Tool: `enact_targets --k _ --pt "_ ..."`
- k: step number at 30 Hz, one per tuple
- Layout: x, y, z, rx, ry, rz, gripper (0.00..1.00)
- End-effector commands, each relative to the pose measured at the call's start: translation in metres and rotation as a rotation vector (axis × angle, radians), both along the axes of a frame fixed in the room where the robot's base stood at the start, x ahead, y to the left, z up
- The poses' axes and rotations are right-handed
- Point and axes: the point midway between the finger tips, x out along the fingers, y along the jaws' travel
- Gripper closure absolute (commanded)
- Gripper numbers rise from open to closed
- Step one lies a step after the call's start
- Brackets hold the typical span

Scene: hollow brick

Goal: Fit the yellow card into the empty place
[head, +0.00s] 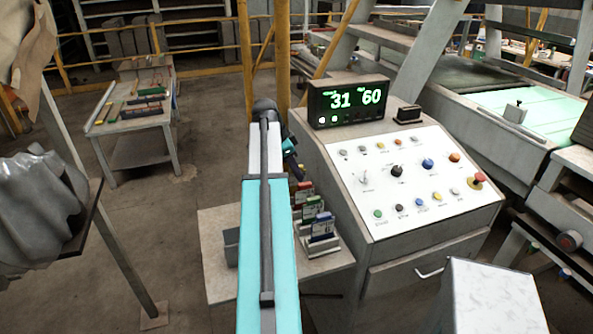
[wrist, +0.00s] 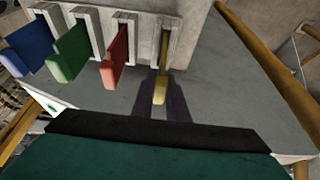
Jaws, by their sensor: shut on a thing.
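My gripper (wrist: 160,105) is shut on the yellow card (wrist: 160,90), which I see nearly edge-on between the two dark fingers. The card's far part lines up with the rightmost slot of the pale rack (wrist: 141,25) and seems to reach into it; how deep I cannot tell. The red card (wrist: 115,57), green card (wrist: 68,54) and blue card (wrist: 28,46) stand in the slots to the left. In the head view, the red card (head: 303,188), green card (head: 312,206) and blue card (head: 322,226) show beside my arm, which largely hides the yellow card.
The rack stands on a small grey side table (head: 325,262). A control console (head: 400,170) with buttons and a lit display (head: 348,100) is close on its right. A grey block (head: 231,246) sits left of my arm. A bench with coloured pieces (head: 135,112) stands farther back.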

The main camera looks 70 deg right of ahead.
Motion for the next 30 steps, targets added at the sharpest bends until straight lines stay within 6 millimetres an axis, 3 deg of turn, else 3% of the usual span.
enact_targets --k 30 --pt "0.000 0.000 -0.012 0.000 0.000 -0.001 1.00"
